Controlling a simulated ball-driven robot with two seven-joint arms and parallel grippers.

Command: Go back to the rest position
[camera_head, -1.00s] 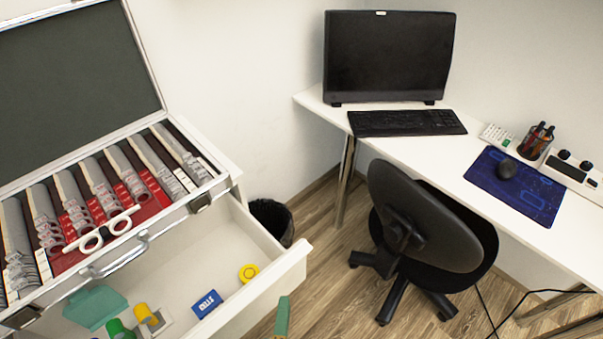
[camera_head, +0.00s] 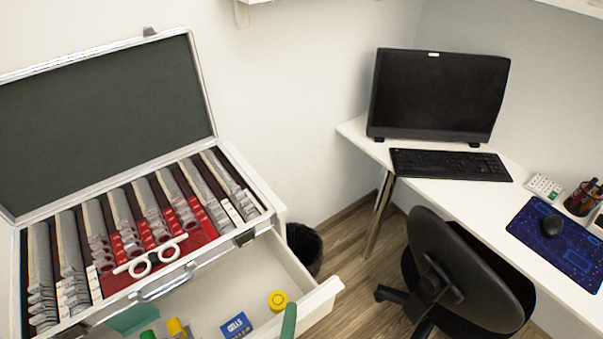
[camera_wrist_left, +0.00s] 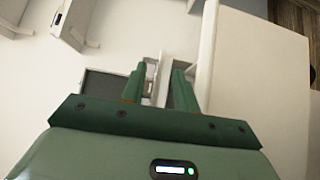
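My left gripper shows in the head view as one green finger (camera_head: 289,321) at the bottom edge, in front of the open drawer's front panel. In the left wrist view the two green fingers of this gripper (camera_wrist_left: 158,87) stand apart with a gap between them. I see nothing held; pale background shows through the gap. My right gripper is in neither view.
The open white drawer (camera_head: 325,296) holds a yellow round item (camera_head: 278,300), a blue box (camera_head: 236,326) and other small things. An open lens case (camera_head: 205,259) stands above it. A black chair (camera_head: 455,275), white desk (camera_head: 437,196) and bin (camera_head: 304,248) are to the right.

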